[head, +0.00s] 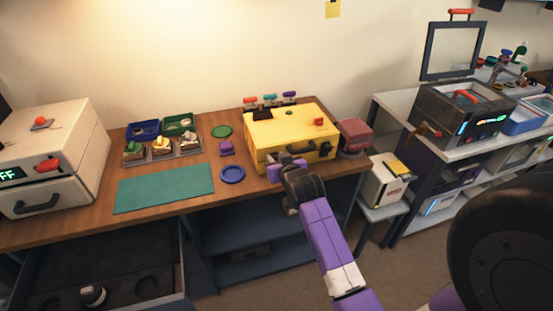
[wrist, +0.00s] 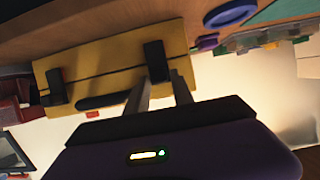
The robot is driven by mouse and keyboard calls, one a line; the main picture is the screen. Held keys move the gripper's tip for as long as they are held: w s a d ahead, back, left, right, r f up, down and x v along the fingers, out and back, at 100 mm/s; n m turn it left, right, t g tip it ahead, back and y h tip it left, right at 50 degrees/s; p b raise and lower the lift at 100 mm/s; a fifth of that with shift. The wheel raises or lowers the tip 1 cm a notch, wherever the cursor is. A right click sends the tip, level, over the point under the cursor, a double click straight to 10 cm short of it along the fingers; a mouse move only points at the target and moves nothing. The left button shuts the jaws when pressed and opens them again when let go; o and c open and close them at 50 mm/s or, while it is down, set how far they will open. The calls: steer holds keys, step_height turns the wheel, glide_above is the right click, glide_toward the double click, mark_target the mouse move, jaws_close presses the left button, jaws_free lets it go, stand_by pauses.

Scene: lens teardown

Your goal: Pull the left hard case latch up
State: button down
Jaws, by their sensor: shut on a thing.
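The yellow hard case (head: 285,128) sits closed on the wooden bench in the head view, and its front also shows in the wrist view (wrist: 105,75). The wrist view shows two dark latches on that front. My gripper (head: 277,165) is at the case's front left. In the wrist view, where the scene looks turned over, my gripper (wrist: 162,82) is shut on the left latch (wrist: 155,60), with a finger at each side. The right latch (wrist: 55,85) stands apart from my gripper. In the head view my gripper hides most of the left latch.
A blue round dish (head: 232,175) and a small purple piece (head: 226,148) lie left of the case. A green mat (head: 165,187) lies farther left. A red box (head: 354,135) stands close to the case's right. An open drawer (head: 100,285) juts out below left.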

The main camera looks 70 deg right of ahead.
steer(key=shift+r, duration=0.1)
step_height(320, 180, up, 2)
steer(key=shift+r+p, duration=0.1)
steer(key=shift+p, duration=0.9)
steer(key=c, duration=1.2)
jaws_free()
steer(key=shift+s+a, duration=0.1)
